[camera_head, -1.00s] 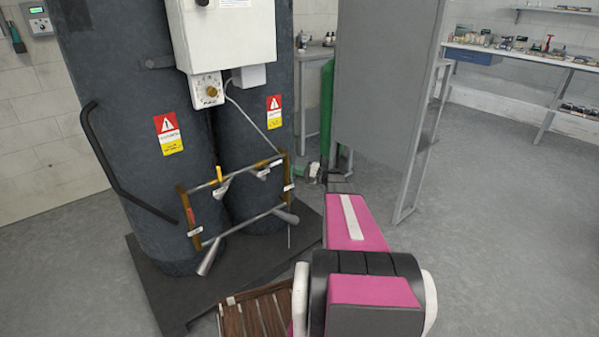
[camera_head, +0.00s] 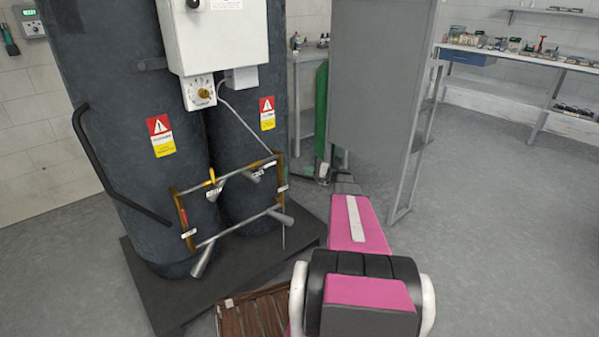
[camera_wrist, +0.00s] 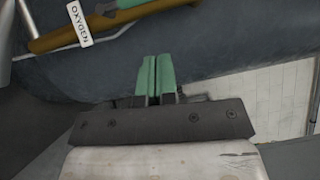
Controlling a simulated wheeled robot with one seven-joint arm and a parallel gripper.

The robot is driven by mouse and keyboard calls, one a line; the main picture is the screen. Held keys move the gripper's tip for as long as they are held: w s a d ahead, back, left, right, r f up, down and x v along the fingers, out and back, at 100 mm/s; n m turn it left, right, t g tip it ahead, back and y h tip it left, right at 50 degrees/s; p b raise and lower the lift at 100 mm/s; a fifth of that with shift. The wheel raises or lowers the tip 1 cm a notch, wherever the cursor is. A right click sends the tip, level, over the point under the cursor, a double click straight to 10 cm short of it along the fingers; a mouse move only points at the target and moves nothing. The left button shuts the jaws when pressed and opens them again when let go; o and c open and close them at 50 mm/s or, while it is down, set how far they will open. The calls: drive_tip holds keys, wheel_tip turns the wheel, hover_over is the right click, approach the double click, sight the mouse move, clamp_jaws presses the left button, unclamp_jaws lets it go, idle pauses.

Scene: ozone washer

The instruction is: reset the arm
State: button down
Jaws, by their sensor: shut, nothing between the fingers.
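My arm (camera_head: 358,225), pink, grey and white, reaches forward from the bottom of the head view. My gripper (camera_wrist: 157,68) shows in the wrist view with its two green fingers side by side and shut, nothing between them. In the head view its end is small and partly hidden by my arm, low in front of the grey panel and right of the washer. In the wrist view a dark tank surface fills the space beyond the fingers, and an orange-brown pipe with an OXYGEN tag (camera_wrist: 80,24) runs across the upper left. I cannot tell the distance to them.
The ozone washer's dark tanks (camera_head: 130,95) stand on a black base (camera_head: 150,290) at left, with a pipe frame (camera_head: 232,234) in front. A grey panel (camera_head: 378,85) stands at centre right. A wooden slatted thing (camera_head: 255,316) lies below. The floor at right is clear.

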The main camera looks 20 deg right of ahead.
drive_tip(key=v, duration=0.6)
drive_tip(key=s+a+f+n+g+h, duration=0.15)
drive_tip(key=s+a+g, duration=0.3)
drive_tip(key=a, duration=0.65)
drive_tip(key=s+a+f+n+g+h, duration=0.15)
drive_tip(key=s+a+g+h, duration=0.35)
drive_tip(key=a, duration=0.6)
drive_tip(key=s+a+r+n+h, duration=0.1)
drive_tip(key=s+a+h, duration=0.3)
drive_tip(key=s, duration=0.5)
drive_tip(key=s+a+r+n+g+h, duration=0.1)
drive_tip(key=s+a+n+h, duration=0.3)
drive_tip(key=s, duration=0.5)
drive_tip(key=shift+a+r, duration=0.4)
drive_tip(key=shift+a, duration=0.3)
drive_tip(key=shift+g+h, duration=0.25)
